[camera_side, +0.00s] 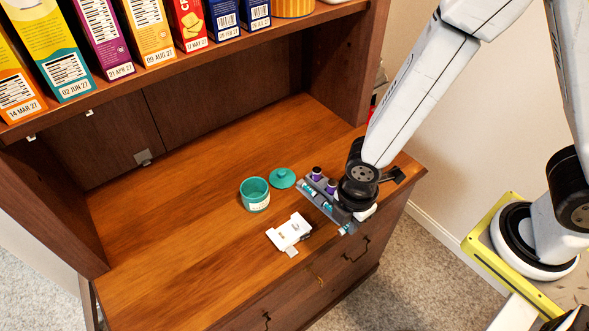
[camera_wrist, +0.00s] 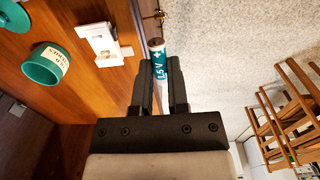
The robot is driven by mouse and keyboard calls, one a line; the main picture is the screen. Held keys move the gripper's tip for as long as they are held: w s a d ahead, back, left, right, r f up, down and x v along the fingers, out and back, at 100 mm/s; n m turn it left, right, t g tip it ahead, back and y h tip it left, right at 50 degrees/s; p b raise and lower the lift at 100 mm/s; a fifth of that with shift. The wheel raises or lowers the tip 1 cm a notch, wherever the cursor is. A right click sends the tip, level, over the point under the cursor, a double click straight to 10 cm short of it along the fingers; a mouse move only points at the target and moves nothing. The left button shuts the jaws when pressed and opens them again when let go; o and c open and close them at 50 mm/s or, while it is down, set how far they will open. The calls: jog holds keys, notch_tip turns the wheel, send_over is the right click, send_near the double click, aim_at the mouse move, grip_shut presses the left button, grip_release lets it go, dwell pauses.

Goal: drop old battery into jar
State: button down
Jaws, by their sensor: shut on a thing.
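My gripper (camera_side: 352,217) is at the front right of the cabinet top and is shut on a teal and white battery (camera_side: 347,229). In the wrist view the battery (camera_wrist: 158,60), marked 1.5 V, sticks out past the fingertips of my gripper (camera_wrist: 160,80). The teal jar (camera_side: 255,196) stands open and upright to the left of my gripper. Its label, partly readable as old batteries, shows in the wrist view (camera_wrist: 45,66). The round teal lid (camera_side: 283,178) lies on the wood just behind and right of the jar.
A grey tray (camera_side: 313,189) holding purple-topped and teal-white batteries sits beside my gripper. A white device (camera_side: 289,231) lies in front of the jar, left of my gripper. Cereal boxes (camera_side: 100,35) line the shelf above. The left cabinet top is clear.

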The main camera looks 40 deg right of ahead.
jog(key=shift+d, duration=0.1)
jog(key=shift+d+f+n+h, duration=0.7)
jog(key=shift+d+n, duration=0.1)
jog(key=shift+d, duration=0.05)
jog(key=w+d+f+n+t+h, duration=0.1)
jog(key=w+d+n+t+h, duration=0.25)
jog(key=w, duration=0.35)
jog(key=w+d+f+n+t+h, duration=0.1)
jog(key=w+d+n+t+h, duration=0.25)
jog(key=w, duration=0.35)
jog(key=w+a+n+t+y, duration=0.2)
jog(key=w+a+n+t, duration=0.1)
jog(key=a, duration=0.1)
jog(key=w+a+n+t+y, duration=0.2)
jog(key=w+a+t, duration=0.1)
jog(key=a+t, duration=0.1)
jog(key=w+a+r+n+t+y, duration=0.1)
jog(key=w+a+n+t+y, duration=0.2)
jog(key=a, duration=0.1)
jog(key=shift+w+a+n, duration=0.15)
jog(key=shift+a+n, duration=0.15)
jog(key=shift+a, duration=0.05)
jog(key=shift+a+n+t+y, duration=0.4)
jog(key=shift+a+y, duration=0.2)
jog(key=shift+y, duration=0.1)
jog(key=shift+f, duration=0.2)
